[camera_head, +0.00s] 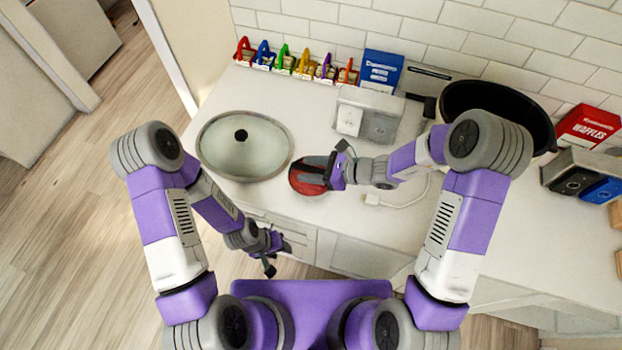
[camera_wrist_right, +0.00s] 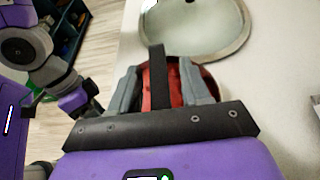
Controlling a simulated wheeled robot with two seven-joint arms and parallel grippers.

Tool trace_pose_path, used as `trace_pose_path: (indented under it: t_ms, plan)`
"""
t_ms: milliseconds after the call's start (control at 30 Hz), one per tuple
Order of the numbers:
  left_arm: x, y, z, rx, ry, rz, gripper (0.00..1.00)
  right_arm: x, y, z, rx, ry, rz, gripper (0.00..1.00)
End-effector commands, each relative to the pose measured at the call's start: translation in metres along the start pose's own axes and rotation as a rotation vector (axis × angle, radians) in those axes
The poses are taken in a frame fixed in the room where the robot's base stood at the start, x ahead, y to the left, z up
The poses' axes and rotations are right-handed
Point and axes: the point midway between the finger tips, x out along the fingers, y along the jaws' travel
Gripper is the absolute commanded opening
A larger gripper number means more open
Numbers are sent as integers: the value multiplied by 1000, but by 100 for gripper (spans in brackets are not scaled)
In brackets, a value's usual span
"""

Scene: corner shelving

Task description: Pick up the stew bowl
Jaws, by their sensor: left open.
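A round red bowl (camera_head: 308,187), which I take for the stew bowl, sits near the counter's front edge in the head view. My right gripper (camera_head: 312,172) is over it and hides much of it. In the right wrist view the red bowl (camera_wrist_right: 208,82) shows between and beyond the grey fingers of my right gripper (camera_wrist_right: 162,90). Those fingers are spread apart; whether they touch the bowl cannot be told. My left gripper (camera_head: 278,258) is open and empty, low in front of the counter.
Several small coloured-handled items line the wall.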

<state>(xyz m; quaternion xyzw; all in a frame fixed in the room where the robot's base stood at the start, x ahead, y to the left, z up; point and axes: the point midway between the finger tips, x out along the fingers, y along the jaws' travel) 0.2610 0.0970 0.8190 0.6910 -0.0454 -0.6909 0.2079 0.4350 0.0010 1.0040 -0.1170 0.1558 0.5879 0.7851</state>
Motion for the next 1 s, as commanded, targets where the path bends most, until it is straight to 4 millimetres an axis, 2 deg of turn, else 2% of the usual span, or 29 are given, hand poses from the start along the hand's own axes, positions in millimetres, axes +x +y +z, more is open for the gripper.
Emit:
trace_pose_path:
  t_ms: [33,200,300,1000]
  plan:
    - [0,0,0,0,0,0,43,0,0,0,0,0,0,38]
    - [0,0,0,0,0,0,43,0,0,0,0,0,0,12]
    - [0,0,0,0,0,0,43,0,0,0,0,0,0,0]
    - [0,0,0,0,0,0,43,-1,0,0,1,1,0,0]
